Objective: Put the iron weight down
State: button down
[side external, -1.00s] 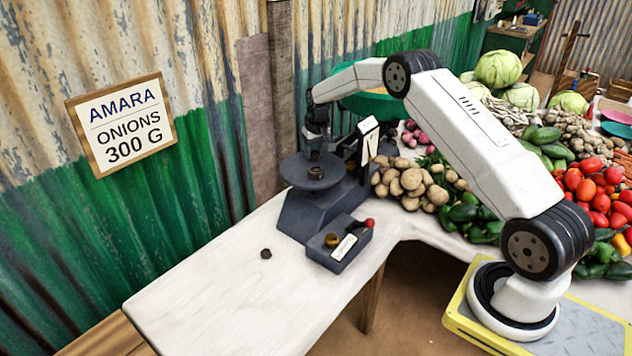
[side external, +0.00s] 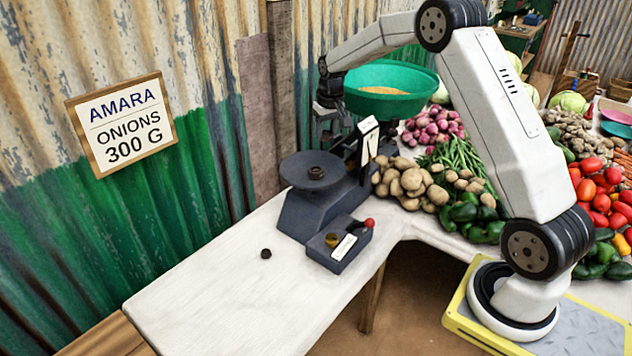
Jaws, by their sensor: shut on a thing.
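My gripper (side external: 328,125) is in the air above and a little right of the scale's dark round plate (side external: 293,172), in front of the green bowl's left edge. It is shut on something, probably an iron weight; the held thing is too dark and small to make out. A dark round weight (side external: 316,172) lies on the plate, apart from my gripper. A small dark weight (side external: 266,253) lies on the white table (side external: 225,295), left of the scale.
A green bowl (side external: 378,80) with grainy contents tops the scale's other side. A dark block (side external: 340,250) with a brass weight (side external: 332,240) and a red knob stands in front. Potatoes (side external: 410,182) and other produce crowd the right. The table's front left is clear.

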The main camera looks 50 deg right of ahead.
jog(key=s+a+r, duration=0.2)
jog(key=s+r, duration=0.1)
jog(key=s, duration=0.4)
jog(key=shift+s+a+r, duration=0.25)
jog(key=shift+s+a, duration=0.05)
jog(key=shift+s, duration=0.1)
dwell(0.4)
jog(key=s+a+f+n, duration=0.1)
jog(key=s+a+f, duration=0.4)
jog(key=a+f, duration=0.3)
jog(key=s+a+f+n, duration=0.2)
jog(key=s+a+f, duration=0.4)
jog(key=a+f, duration=0.3)
notch_tip(320, 180, down, 4)
jog(key=shift+a+r, duration=0.1)
jog(key=shift+a, duration=0.05)
jog(key=shift+w, duration=0.15)
